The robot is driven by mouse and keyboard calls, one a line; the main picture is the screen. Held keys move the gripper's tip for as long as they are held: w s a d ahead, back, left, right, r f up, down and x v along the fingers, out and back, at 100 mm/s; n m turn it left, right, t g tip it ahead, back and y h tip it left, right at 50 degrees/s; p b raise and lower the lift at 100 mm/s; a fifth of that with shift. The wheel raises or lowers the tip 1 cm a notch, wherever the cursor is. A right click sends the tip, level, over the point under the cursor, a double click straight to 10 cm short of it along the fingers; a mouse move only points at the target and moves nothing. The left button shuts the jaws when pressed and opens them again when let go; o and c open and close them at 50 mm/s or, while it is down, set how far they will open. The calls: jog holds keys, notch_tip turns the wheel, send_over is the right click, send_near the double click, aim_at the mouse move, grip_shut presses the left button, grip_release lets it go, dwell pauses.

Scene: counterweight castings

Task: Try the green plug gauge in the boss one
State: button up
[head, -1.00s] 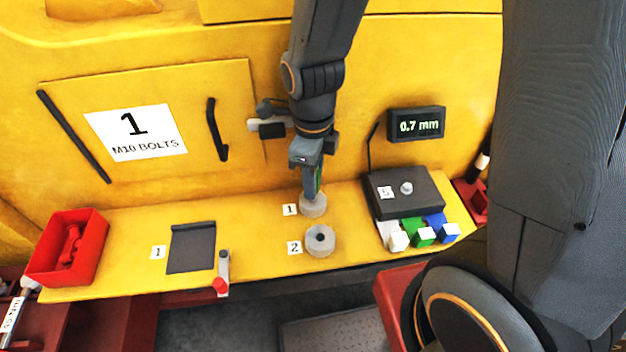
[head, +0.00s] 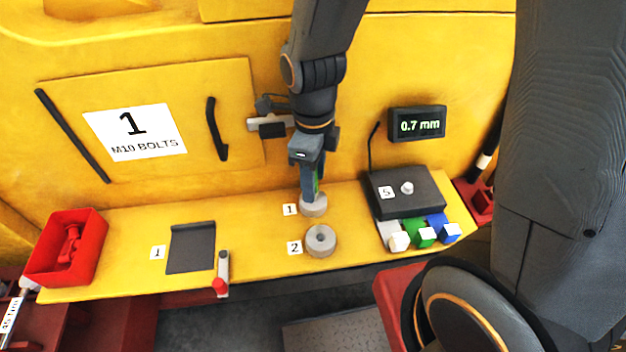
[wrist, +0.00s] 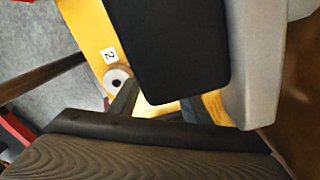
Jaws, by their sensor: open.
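Boss one (head: 314,207), a short grey cylinder beside the label 1, stands on the yellow ledge. My gripper (head: 312,190) points down right over it and hides its top. A thin green strip shows at the fingers; I cannot tell if it is part of the gripper or a gauge. The jaws are open. A green block (head: 424,236) with a pale face sits between a white block (head: 399,240) and a blue block (head: 449,232) at the front of the dark box. In the wrist view, dark and grey shapes hide boss one and the fingertips.
Boss two (head: 320,241), with a hole, stands just in front; it also shows in the wrist view (wrist: 118,80). The dark box (head: 405,195) and a display reading 0.7 mm (head: 417,124) are right. A red bin (head: 68,248) and dark pad (head: 191,248) are left.

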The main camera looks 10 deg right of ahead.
jog(key=r, duration=0.7)
jog(key=shift+w+a+r+b, duration=0.1)
jog(key=shift+w+b, duration=0.15)
jog(key=shift+b, duration=0.05)
notch_tip(320, 180, up, 12)
jog(key=p, duration=0.9)
jog(key=shift+s, duration=0.15)
dwell(1.1)
